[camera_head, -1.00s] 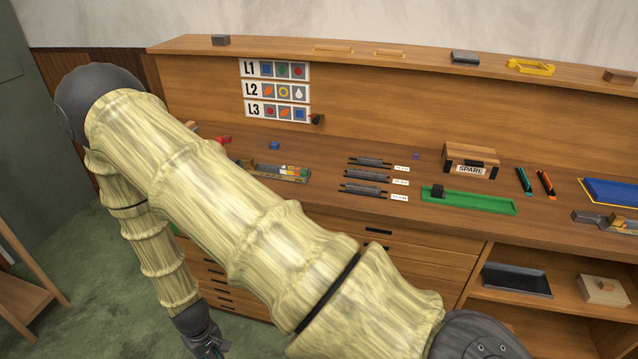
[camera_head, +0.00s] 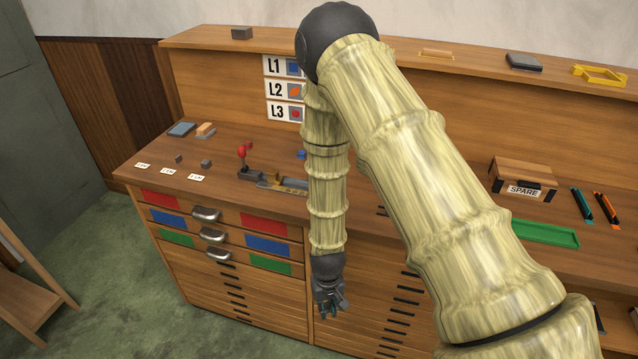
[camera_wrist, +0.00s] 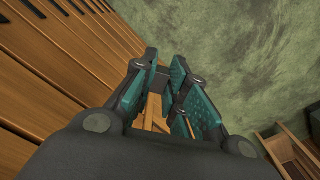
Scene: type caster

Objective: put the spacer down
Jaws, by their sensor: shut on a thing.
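My gripper (camera_head: 330,308) hangs in front of the drawer fronts, below the bench top, pointing down. In the wrist view, its teal-padded fingers (camera_wrist: 172,90) are closed on a small dark grey block, the spacer (camera_wrist: 157,80). Only part of the spacer shows between the fingers. In the head view I cannot make the spacer out. Two small grey blocks (camera_head: 206,163) lie apart on the bench top at the left, behind a row of white labels (camera_head: 167,171).
The wooden bench (camera_head: 240,205) has drawers with red, blue and green panels and metal handles (camera_head: 212,236). A green tray (camera_head: 545,234) and SPARE box (camera_head: 523,175) are at the right.

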